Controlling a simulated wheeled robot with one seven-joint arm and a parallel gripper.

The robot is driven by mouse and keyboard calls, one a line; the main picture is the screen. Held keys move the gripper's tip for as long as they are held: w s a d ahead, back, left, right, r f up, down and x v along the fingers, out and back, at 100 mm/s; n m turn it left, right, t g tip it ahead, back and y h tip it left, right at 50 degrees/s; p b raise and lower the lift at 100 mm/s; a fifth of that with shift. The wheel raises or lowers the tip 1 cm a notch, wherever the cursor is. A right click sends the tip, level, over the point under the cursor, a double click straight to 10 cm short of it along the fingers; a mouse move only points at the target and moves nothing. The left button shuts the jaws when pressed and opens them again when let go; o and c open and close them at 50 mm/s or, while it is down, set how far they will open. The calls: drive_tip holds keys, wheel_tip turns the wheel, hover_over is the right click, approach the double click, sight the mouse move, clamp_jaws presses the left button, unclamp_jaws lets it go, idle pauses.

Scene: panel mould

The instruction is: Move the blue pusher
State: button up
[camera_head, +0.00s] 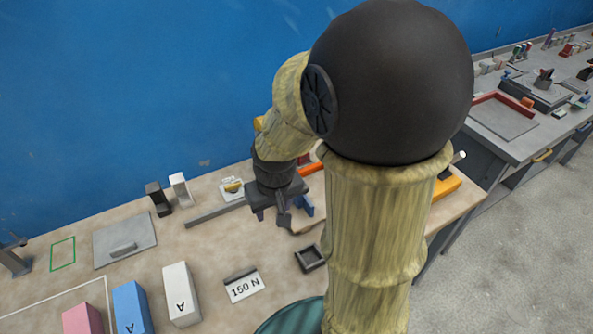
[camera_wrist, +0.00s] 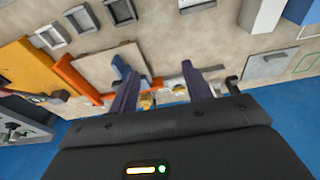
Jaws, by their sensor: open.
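A small blue piece (camera_wrist: 121,67), which looks like the blue pusher, shows in the wrist view on a light plate (camera_wrist: 103,66), close to the tip of my left-hand finger. I cannot tell whether they touch. My gripper (camera_wrist: 160,78) is open, its two dark bluish fingers apart with nothing seen held between them. In the head view my gripper (camera_head: 283,214) points down over the back of the bench, left of my arm. There I cannot separate the pusher from the fingers, and my arm hides part of that area.
An orange-red bar (camera_wrist: 76,79) and an orange block (camera_wrist: 26,66) lie beside the plate. A small dark square tray (camera_head: 310,258) and a 150 N card (camera_head: 243,286) lie in front. Pink, blue (camera_head: 131,305) and white blocks stand front left. The blue wall is close behind.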

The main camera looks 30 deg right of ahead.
drive_tip(key=w+d+r+g+p, duration=0.1)
drive_tip(key=w+d+r+p, duration=0.1)
drive_tip(key=w+d, duration=0.5)
drive_tip(key=w+d+r+g+p, duration=0.1)
drive_tip(key=w+d+r+p, duration=0.2)
drive_tip(key=w+d+r, duration=0.2)
drive_tip(key=w+d, duration=0.2)
drive_tip(key=w, duration=0.2)
drive_tip(key=shift+p, duration=0.35)
drive_tip(key=shift+f, duration=0.1)
wheel_tip(320, 180, down, 17)
drive_tip(key=p, duration=0.4)
drive_tip(key=shift+a+f, duration=0.1)
drive_tip(key=shift+f, duration=0.1)
clamp_jaws()
